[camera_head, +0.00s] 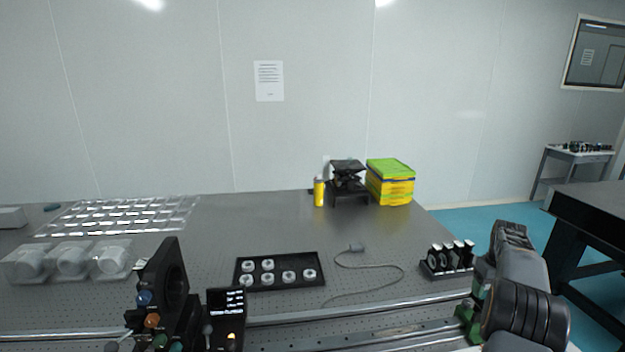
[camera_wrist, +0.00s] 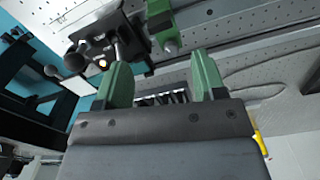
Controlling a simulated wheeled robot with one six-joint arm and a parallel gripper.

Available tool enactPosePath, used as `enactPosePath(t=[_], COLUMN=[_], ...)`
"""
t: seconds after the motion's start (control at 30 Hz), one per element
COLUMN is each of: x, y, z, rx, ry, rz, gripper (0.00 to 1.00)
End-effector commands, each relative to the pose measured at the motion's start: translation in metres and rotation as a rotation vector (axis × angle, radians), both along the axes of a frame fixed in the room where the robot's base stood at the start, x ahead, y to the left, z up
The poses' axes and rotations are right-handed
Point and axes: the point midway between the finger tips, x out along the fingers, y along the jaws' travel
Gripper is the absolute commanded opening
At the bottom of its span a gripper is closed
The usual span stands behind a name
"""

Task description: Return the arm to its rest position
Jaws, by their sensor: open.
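My arm (camera_head: 525,300) stands at the right of the head view, in front of the table's right end. My gripper (camera_wrist: 155,85) shows in the wrist view with two green fingers spread apart. In the wrist view, a black device with knobs (camera_wrist: 105,45) and a green part are beyond the fingers. In the head view, the gripper's fingers are mostly hidden by the arm.
The optical table (camera_head: 260,215) holds a black tray with white rings (camera_head: 279,271), a cable (camera_head: 375,266), a black rack of optics (camera_head: 448,260), clear boxes (camera_head: 70,260) and a dark optical mount (camera_head: 165,295). Yellow-green boxes (camera_head: 390,182) stand at the back. Another dark table (camera_head: 590,215) is at right.

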Motion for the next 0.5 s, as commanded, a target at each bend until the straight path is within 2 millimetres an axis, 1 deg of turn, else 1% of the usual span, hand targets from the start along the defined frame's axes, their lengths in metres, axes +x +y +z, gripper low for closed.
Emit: enactPosePath(t=[0.03, 0.07, 0.13, 0.27, 0.3, 0.37, 0.4, 0.47, 0.5], x=[-0.008, -0.012, -0.018, -0.033, -0.038, -0.048, -0.055, -0.068, -0.077], y=[0.007, 0.014, 0.035, 0.085, 0.102, 0.128, 0.146, 0.171, 0.188], z=[-0.009, -0.010, -0.009, 0.003, 0.008, 0.015, 0.020, 0.026, 0.030], rx=[0.009, 0.012, 0.011, 0.001, -0.003, -0.008, -0.012, -0.017, -0.020], ry=[0.013, 0.016, 0.016, 0.004, -0.002, -0.016, -0.026, -0.040, -0.051], rz=[-0.047, -0.072, -0.120, -0.175, -0.185, -0.194, -0.198, -0.200, -0.198], gripper=[0.64, 0.64, 0.64, 0.64, 0.64, 0.64, 0.64, 0.64, 0.64])
